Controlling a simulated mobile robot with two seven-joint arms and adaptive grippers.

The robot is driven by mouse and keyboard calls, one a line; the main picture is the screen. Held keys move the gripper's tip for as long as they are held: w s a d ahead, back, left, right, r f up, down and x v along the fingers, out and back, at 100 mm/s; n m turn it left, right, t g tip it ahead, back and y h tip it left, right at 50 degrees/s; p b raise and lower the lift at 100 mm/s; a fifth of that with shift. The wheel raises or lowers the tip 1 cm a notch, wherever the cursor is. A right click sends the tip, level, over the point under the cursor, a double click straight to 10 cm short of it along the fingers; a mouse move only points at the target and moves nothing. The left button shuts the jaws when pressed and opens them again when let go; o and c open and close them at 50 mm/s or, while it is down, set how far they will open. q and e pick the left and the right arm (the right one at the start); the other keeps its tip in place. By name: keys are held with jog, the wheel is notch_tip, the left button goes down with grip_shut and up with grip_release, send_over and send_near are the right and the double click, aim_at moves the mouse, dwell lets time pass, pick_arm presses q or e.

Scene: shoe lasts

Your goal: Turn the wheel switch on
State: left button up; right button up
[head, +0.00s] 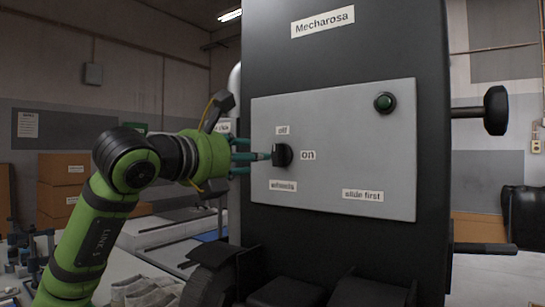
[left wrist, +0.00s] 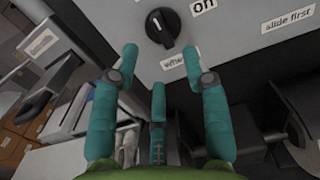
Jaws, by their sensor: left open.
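The wheel switch is a black rotary knob (head: 283,155) on the grey panel, with an "off" label (head: 282,131) above it and an "on" label (head: 308,155) to its right. In the left wrist view the knob (left wrist: 162,27) shows a white mark at its upper-left end, on the side that appears to face "off". My left gripper (head: 262,156) reaches in from the left with its fingers at the knob's left side. In the wrist view its teal fingers (left wrist: 160,62) are spread and empty, below the knob; contact is unclear. My right gripper is not in view.
A black handle knob (head: 495,110) sticks out from the machine's right side. Black parts (head: 290,290) jut out below the panel. Pale shoe lasts (head: 145,292) lie lower left.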

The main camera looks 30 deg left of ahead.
aim_at(273, 156)
pick_arm(q)
jog(key=w+p, duration=0.1)
jog(key=w, duration=0.3)
jog(key=w+d+p, duration=0.1)
jog(key=w, duration=0.1)
jog(key=shift+r+p, duration=0.1)
jog(key=shift+p, duration=0.25)
jog(key=shift+w, duration=0.35)
grip_shut()
